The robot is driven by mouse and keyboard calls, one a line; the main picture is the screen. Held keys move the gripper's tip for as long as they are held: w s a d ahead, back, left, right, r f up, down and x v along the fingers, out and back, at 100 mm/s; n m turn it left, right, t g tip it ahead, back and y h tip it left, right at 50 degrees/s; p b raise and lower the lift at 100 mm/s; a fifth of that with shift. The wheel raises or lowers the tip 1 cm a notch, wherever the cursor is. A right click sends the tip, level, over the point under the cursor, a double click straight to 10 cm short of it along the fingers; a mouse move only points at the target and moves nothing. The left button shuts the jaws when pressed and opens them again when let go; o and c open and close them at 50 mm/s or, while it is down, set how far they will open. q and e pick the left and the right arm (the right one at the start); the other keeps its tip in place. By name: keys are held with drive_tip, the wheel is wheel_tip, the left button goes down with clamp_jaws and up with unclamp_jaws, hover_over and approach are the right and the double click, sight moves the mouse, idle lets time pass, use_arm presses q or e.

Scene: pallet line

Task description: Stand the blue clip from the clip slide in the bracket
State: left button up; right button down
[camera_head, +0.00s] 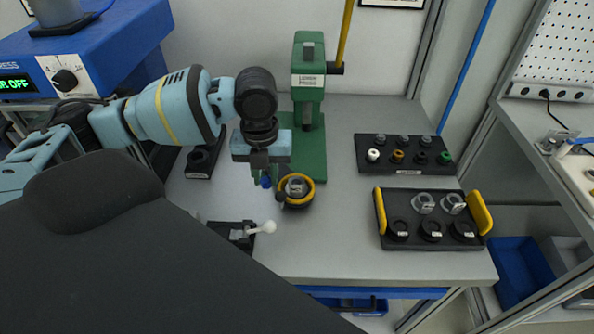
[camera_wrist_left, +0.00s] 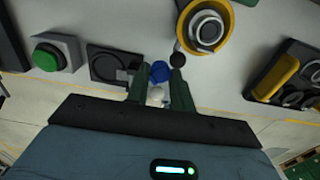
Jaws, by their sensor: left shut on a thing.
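The blue clip (camera_head: 266,181) is a small dark blue piece, held between the fingertips of my left gripper (camera_head: 265,177). In the left wrist view the blue clip (camera_wrist_left: 160,71) shows between the two green fingers of my left gripper (camera_wrist_left: 159,77), which is shut on it. The clip hangs above the bench, just left of a round black holder with a yellow ring (camera_head: 309,195); this also shows up and to the right of the fingers in the wrist view (camera_wrist_left: 228,28). I cannot tell which fixture is the bracket or the clip slide. My right gripper is not in view.
A green lever press (camera_head: 308,80) stands behind the gripper. A black fixture with a white knob (camera_head: 267,227) lies nearer the front edge. A black tray with yellow handles (camera_head: 415,245) and a black rack (camera_head: 385,168) stand to the right. Bench between is clear.

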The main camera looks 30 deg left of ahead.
use_arm(q)
hover_over(297, 183)
drive_tip(key=shift+s+a+f, duration=0.2)
drive_tip(key=shift+s+f, duration=0.1)
drive_tip(key=shift+s, duration=0.1)
drive_tip(key=shift+w+d, duration=0.15)
drive_tip(key=shift+w, duration=0.2)
drive_tip(key=shift+f, duration=1.8)
drive_tip(key=shift+f, duration=0.2)
drive_tip(key=o, duration=1)
drive_tip(key=shift+c, duration=0.2)
drive_tip(key=shift+r, duration=0.1)
wheel_tip(297, 183, up, 12)
